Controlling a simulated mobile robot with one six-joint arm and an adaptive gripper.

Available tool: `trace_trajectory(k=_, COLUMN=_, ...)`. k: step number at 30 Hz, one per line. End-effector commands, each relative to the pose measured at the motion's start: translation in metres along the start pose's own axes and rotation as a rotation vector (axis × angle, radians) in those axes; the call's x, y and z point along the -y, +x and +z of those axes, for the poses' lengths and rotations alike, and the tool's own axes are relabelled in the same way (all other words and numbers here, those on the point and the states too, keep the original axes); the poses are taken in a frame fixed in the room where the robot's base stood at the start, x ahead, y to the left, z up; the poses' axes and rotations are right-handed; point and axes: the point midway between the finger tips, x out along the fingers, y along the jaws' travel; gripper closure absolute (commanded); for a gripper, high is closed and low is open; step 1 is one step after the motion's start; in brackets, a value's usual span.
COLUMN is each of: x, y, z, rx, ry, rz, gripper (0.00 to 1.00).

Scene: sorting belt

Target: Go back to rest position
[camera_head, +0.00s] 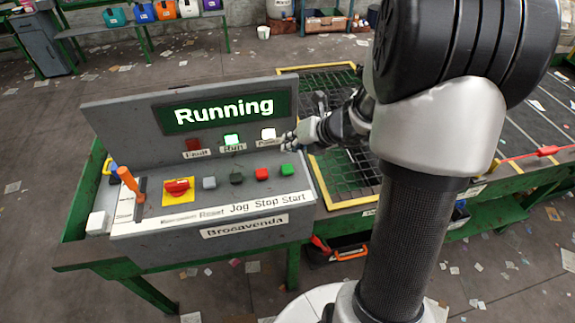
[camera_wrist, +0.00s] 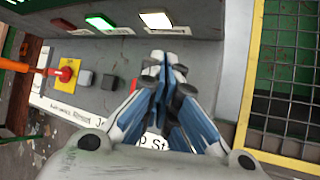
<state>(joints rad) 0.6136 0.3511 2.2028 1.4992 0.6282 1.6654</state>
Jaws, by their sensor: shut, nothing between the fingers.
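My gripper (camera_wrist: 167,78) is shut and empty in the wrist view, its fingertips together over the sloped front of the grey control panel. In the head view my gripper (camera_head: 292,136) is at the right side of the panel, close to the power lamp and above the green start button (camera_head: 287,171). I cannot tell whether it touches the panel. The control panel (camera_head: 230,242) has a screen (camera_head: 223,112) that reads "Running". The run lamp (camera_head: 232,139) is lit green and the power lamp (camera_head: 268,134) is lit white. The fault lamp (camera_head: 193,145) is dark red.
An orange-handled lever (camera_head: 128,180) stands up at the panel's left, beside a red emergency knob (camera_head: 177,187) on a yellow plate. A yellow-edged wire mesh (camera_head: 345,175) lies right of the panel. The belt (camera_head: 535,118) is farther right. Litter covers the floor.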

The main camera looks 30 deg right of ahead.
Motion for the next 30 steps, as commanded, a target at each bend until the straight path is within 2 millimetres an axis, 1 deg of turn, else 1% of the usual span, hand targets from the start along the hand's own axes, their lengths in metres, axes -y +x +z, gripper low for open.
trace_trajectory(k=17, x=-0.001, y=0.000, z=0.000, rx=-0.001, ry=-0.004, rz=0.001, gripper=1.00)
trace_trajectory(k=20, x=-0.014, y=-0.003, z=-0.004, rx=-0.013, ry=-0.097, rz=0.016, gripper=1.00)
trace_trajectory(k=23, x=-0.048, y=-0.012, z=-0.020, rx=-0.051, ry=-0.377, rz=0.057, gripper=1.00)
trace_trajectory(k=24, x=-0.067, y=-0.018, z=-0.032, rx=-0.072, ry=-0.542, rz=0.083, gripper=1.00)
trace_trajectory(k=25, x=-0.081, y=-0.024, z=-0.042, rx=-0.089, ry=-0.682, rz=0.104, gripper=1.00)
trace_trajectory(k=26, x=-0.094, y=-0.031, z=-0.053, rx=-0.107, ry=-0.832, rz=0.126, gripper=1.00)
trace_trajectory(k=27, x=-0.110, y=-0.040, z=-0.071, rx=-0.131, ry=-1.040, rz=0.158, gripper=1.00)
trace_trajectory(k=29, x=-0.129, y=-0.056, z=-0.099, rx=-0.167, ry=-1.354, rz=0.206, gripper=1.00)
trace_trajectory(k=30, x=-0.137, y=-0.066, z=-0.117, rx=-0.190, ry=-1.562, rz=0.236, gripper=1.00)
